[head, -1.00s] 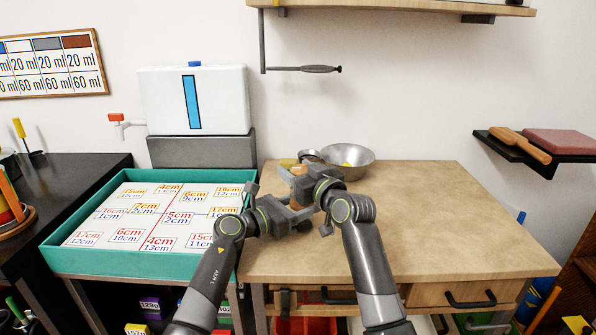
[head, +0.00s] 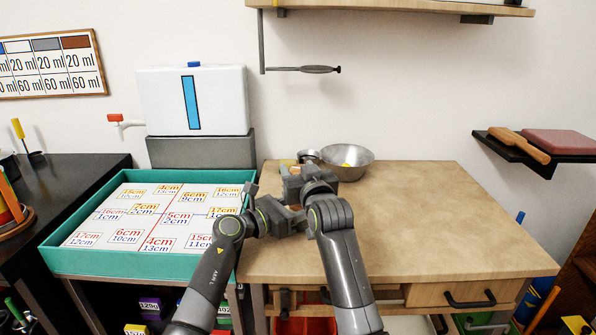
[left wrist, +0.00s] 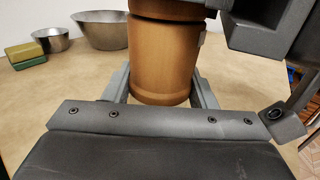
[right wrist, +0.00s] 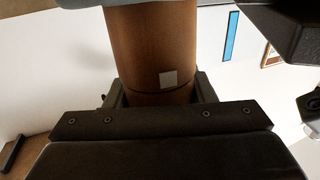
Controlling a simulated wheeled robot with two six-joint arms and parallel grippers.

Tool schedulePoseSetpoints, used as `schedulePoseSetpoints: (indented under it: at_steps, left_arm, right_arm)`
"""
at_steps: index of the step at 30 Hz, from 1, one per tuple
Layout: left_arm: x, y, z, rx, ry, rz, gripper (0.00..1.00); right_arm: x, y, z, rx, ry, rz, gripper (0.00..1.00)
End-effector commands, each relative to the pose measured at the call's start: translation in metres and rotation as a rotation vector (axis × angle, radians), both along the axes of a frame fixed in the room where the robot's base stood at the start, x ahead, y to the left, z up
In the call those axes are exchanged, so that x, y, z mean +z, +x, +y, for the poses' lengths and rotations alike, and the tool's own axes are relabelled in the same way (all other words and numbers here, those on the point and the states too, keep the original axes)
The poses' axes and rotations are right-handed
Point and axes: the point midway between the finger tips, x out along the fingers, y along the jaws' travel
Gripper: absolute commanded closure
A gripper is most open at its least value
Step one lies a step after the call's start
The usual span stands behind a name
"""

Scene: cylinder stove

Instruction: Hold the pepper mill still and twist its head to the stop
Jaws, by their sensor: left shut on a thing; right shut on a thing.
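The pepper mill is a brown wooden cylinder; in the head view my right gripper and wrist hide it. In the left wrist view its lower body (left wrist: 160,65) stands upright on the table between the fingers of my left gripper (left wrist: 162,92), which is shut on it. A dark seam runs around it higher up, with a small pale mark at its right edge just below. In the right wrist view the mill's head (right wrist: 150,45) is between the fingers of my right gripper (right wrist: 160,90), shut on it. A pale square mark (right wrist: 168,78) sits on it, right of centre, by a dark line.
A metal bowl (head: 345,160) and a small metal cup (head: 308,156) stand just behind the grippers; a yellow-green sponge (left wrist: 25,55) lies by the cup. A teal-rimmed tray (head: 150,266) is to the left. The table's right side (head: 440,220) is clear.

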Motion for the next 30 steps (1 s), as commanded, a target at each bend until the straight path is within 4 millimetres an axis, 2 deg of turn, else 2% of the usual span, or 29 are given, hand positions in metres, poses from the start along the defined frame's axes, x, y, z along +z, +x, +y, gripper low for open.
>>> schedulePoseSetpoints:
  at_steps: [15,30]
  left_arm:
    - [0.0007,-0.0005,-0.0007,-0.002,0.000,-0.001,0.77]
    - [0.0010,-0.0004,-0.0009,-0.002,-0.002,-0.001,0.77]
  right_arm:
    - [-0.0037,0.0010,-0.0031,-0.205,-0.002,0.009,0.73]
    - [-0.0031,0.0007,-0.0043,-0.239,-0.003,0.005,0.73]
